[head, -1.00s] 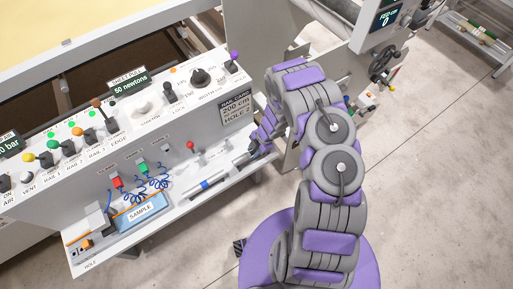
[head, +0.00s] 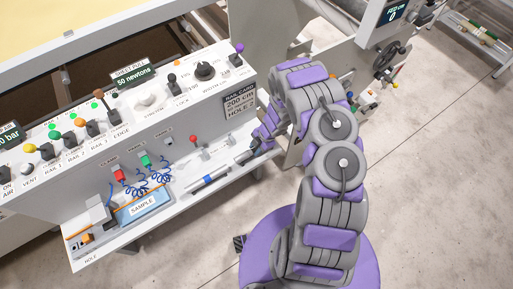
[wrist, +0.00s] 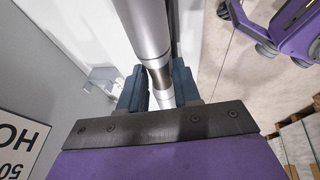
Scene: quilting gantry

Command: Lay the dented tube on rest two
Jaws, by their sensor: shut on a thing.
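My gripper (head: 250,152) is low over the right part of the console's white shelf in the head view. In the wrist view its two dark fingers (wrist: 158,88) are closed on either side of a silver tube (wrist: 143,28). The tube runs lengthwise away between the fingers, with a darker band near the grip. I cannot make out the dent. In the head view a silver and blue tube-shaped piece (head: 208,181) lies along the shelf, left of my gripper. I cannot tell whether it is part of the held tube. I cannot pick out rest two.
The shelf (head: 170,222) carries a blue SAMPLE tray (head: 143,206) and coiled blue hoses at left. A red-knobbed lever (head: 194,140) stands behind the shelf. A pale bracket (wrist: 100,80) is left of the fingers in the wrist view. Open floor (head: 430,200) lies right.

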